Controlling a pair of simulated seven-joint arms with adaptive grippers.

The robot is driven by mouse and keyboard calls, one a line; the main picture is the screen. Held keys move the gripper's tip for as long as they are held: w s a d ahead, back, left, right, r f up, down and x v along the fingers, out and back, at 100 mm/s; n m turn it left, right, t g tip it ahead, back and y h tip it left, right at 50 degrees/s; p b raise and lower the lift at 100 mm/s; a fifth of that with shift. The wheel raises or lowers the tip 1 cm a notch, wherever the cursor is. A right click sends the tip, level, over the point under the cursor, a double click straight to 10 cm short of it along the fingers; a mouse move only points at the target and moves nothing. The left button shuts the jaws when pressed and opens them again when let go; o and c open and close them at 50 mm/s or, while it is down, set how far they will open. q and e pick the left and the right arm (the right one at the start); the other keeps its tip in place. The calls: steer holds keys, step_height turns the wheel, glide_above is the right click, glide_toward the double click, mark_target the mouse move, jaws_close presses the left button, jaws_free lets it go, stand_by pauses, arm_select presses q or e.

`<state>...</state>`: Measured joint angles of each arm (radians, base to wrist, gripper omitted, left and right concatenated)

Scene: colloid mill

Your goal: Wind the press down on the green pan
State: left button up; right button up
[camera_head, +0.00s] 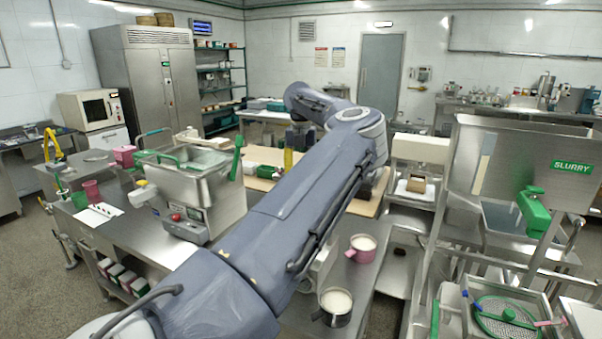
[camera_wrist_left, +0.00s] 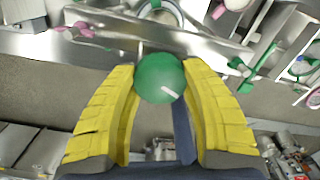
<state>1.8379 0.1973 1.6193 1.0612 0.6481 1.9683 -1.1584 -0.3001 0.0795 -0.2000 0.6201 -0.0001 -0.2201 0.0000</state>
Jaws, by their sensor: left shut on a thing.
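In the left wrist view my left gripper (camera_wrist_left: 160,80) has its yellow fingers closed on a round green knob (camera_wrist_left: 158,76). The knob sits between the fingertips, with a thin pale rod beside it. I cannot make out the press there. My right gripper is in neither view.
A steel machine with green handles (camera_head: 205,190) stands on the left bench. A pink cup (camera_head: 362,247) and a steel cup (camera_head: 335,305) stand right of my arm. The slurry hopper (camera_head: 530,165) is at the right, above a green-rimmed round screen (camera_head: 492,327).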

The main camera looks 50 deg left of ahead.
arm_select(q)
steer(key=shift+f, duration=0.1)
steer(key=o, duration=1.3)
step_height(320, 180, up, 12)
steer(key=shift+r, duration=0.1)
